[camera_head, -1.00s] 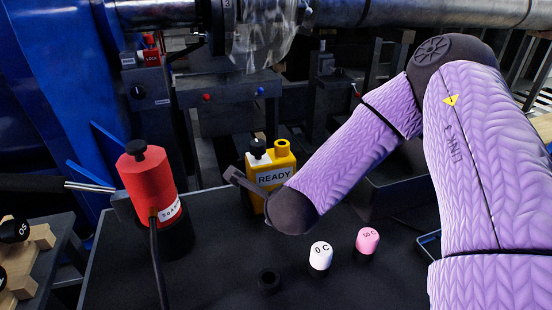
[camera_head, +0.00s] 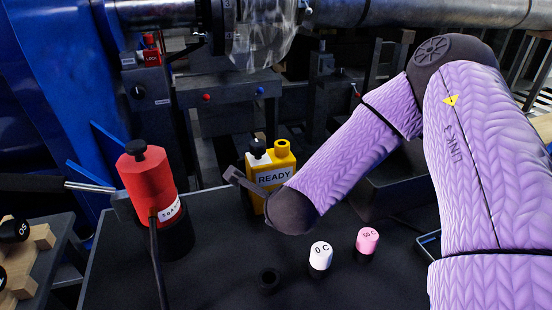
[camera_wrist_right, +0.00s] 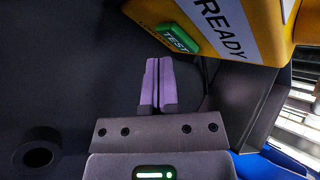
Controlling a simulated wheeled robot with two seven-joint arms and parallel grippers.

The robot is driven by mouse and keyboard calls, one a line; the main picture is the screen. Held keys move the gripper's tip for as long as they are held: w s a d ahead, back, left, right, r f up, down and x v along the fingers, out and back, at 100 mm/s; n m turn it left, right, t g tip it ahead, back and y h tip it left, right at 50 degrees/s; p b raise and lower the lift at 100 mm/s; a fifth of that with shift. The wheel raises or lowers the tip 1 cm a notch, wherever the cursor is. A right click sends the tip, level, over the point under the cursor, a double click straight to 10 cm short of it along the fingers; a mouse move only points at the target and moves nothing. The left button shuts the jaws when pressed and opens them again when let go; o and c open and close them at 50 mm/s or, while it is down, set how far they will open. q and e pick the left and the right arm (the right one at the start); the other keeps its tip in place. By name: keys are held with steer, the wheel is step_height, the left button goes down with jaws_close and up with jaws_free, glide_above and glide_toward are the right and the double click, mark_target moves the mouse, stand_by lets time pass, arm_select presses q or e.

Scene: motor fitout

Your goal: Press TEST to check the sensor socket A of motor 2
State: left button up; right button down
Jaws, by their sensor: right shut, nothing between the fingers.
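The yellow tester (camera_head: 282,160) stands near the back edge of the dark table, its label reading READY. It also shows in the right wrist view (camera_wrist_right: 235,88), with a green TEST button (camera_wrist_right: 178,40) on its lower side. My right gripper (camera_wrist_right: 158,60) is shut and empty. Its purple fingertips are just below the TEST button in that picture; I cannot tell whether they touch. In the head view its grey body (camera_head: 243,181) is in front of the tester's left side, and the fingers are hidden. My left gripper is out of view. I cannot make out sensor socket A.
A red cylinder (camera_head: 150,185) with a black knob and cable stands left on the table (camera_head: 215,270). A white 0 C cap (camera_head: 320,255), a pink-capped piece (camera_head: 367,240) and a black ring (camera_head: 268,280) are in front. Blue machinery (camera_head: 45,100) stands behind.

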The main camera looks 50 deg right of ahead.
stand_by(0.4)
steer(key=shift+w+d, duration=0.2)
steer(key=shift+w, duration=0.15)
steer(key=shift+w+d, duration=0.25)
steer(key=shift+w, duration=0.15)
stand_by(0.6)
steer(key=shift+s+a, duration=0.45)
steer(key=shift+s, duration=0.3)
steer(key=shift+s+a, duration=0.4)
steer(key=shift+s, duration=0.35)
steer(key=shift+s+a, duration=0.4)
steer(key=shift+s, duration=0.3)
steer(key=shift+s+a, duration=0.4)
steer(key=shift+s, duration=0.35)
